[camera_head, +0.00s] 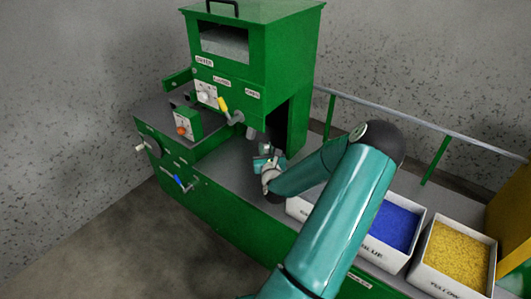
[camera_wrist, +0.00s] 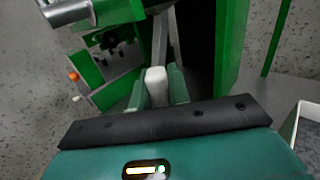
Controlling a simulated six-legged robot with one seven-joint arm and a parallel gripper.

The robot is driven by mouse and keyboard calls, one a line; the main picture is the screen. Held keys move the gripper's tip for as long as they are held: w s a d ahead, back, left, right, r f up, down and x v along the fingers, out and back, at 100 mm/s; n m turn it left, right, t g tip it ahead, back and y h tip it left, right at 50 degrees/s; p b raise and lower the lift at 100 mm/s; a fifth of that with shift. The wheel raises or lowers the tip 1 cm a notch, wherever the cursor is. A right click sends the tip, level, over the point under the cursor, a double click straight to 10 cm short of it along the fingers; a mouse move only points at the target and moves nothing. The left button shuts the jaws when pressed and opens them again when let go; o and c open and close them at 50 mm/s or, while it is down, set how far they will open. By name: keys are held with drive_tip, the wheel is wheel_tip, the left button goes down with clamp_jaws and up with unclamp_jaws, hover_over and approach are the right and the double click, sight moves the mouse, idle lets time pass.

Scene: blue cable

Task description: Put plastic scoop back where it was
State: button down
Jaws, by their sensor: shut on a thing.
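My gripper (camera_head: 266,160) is over the grey worktop in front of the green machine, near its dark opening. In the wrist view, the teal fingers (camera_wrist: 158,88) are shut on a pale grey piece (camera_wrist: 155,76), which appears to be the plastic scoop's handle. A grey length extends away from the fingers toward the machine. The scoop's bowl cannot be made out. In the head view, the scoop is too small and hidden by my gripper to tell.
The green machine (camera_head: 256,50) has a yellow lever (camera_head: 223,104), an orange knob (camera_head: 182,130) and a blue-handled lever (camera_head: 180,183). White bins of blue granules (camera_head: 394,227) and yellow granules (camera_head: 455,255) stand at right. Another bin (camera_head: 298,208) is mostly behind my arm. A rail (camera_head: 430,128) runs behind.

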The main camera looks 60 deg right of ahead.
drive_tip(key=shift+f, duration=1)
drive_tip(key=shift+f, duration=0.1)
drive_tip(key=c, duration=1.3)
unclamp_jaws()
drive_tip(key=shift+r, duration=0.2)
drive_tip(key=v, duration=1.2)
